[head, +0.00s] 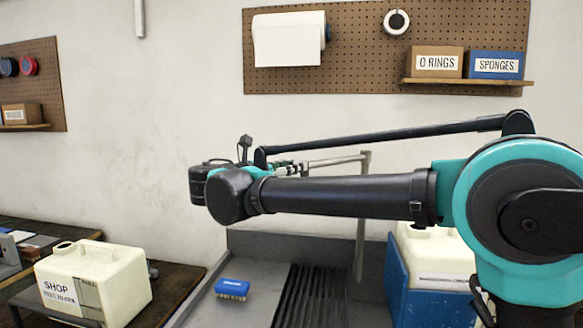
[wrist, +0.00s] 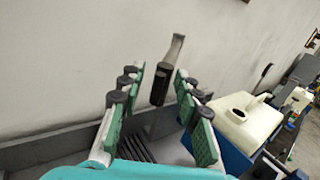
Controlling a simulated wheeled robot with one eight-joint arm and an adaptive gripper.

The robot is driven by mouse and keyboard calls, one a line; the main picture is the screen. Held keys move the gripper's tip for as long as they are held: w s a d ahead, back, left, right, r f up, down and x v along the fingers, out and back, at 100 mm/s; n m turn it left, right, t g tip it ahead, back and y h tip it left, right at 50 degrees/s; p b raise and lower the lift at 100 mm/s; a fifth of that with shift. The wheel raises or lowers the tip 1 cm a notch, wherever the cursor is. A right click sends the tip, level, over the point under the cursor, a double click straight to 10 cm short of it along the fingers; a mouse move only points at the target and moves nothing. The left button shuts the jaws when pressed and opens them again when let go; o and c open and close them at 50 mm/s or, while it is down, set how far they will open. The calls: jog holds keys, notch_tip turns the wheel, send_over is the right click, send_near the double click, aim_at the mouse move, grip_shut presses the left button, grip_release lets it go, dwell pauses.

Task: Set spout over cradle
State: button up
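The spout (head: 338,160) is a grey metal pipe on a thin upright post over the sink. In the head view its left end is hidden among my gripper's parts. In the wrist view the spout (wrist: 161,85) shows a dark sleeve and a pale bent end. My gripper (wrist: 160,82) is open, with the sleeve between its two teal-padded fingers in the picture. I cannot tell whether they touch it. My gripper is mostly hidden behind my wrist in the head view. The blue cradle (head: 398,288) stands at the sink's right, holding a white tank (head: 440,248).
A grey sink (head: 258,245) with dark ribs has a blue brush (head: 232,289) in it. A white shop jug (head: 95,285) stands on the bench at left. A pegboard (head: 360,75) with paper roll and boxes hangs above. My arm crosses in front of the post.

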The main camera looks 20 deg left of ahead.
grip_shut()
dwell(0.4)
